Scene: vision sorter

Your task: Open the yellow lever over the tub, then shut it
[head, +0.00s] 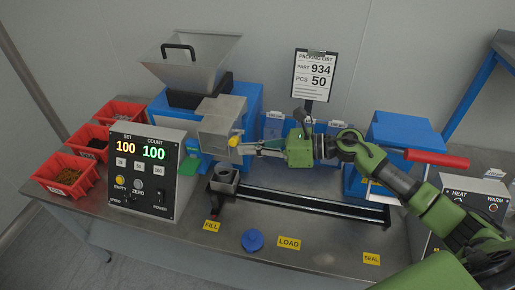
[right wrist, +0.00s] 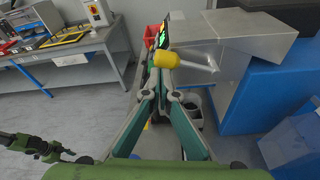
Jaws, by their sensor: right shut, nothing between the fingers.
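The yellow lever (head: 234,141) sits on the front of the metal chute box (head: 222,124). In the right wrist view its yellow knob (right wrist: 167,59) is on a short metal rod pointing left. My right gripper (head: 243,150) is shut and empty, its fingertips right at the knob. In the right wrist view the fingertips (right wrist: 163,78) meet just below the knob; I cannot tell whether they touch it. The grey tub (head: 224,179) stands below the chute, and shows partly behind a finger in the right wrist view (right wrist: 194,101). A green and black arm of mine shows at lower left there; its fingers are unclear.
A counter box (head: 143,170) showing 100 and 100 stands left of the tub, with red part bins (head: 66,174) beyond. A black rail (head: 310,204) runs right from the tub. Blue bins (head: 276,128) stand behind my right arm. A blue cap (head: 252,240) lies in front.

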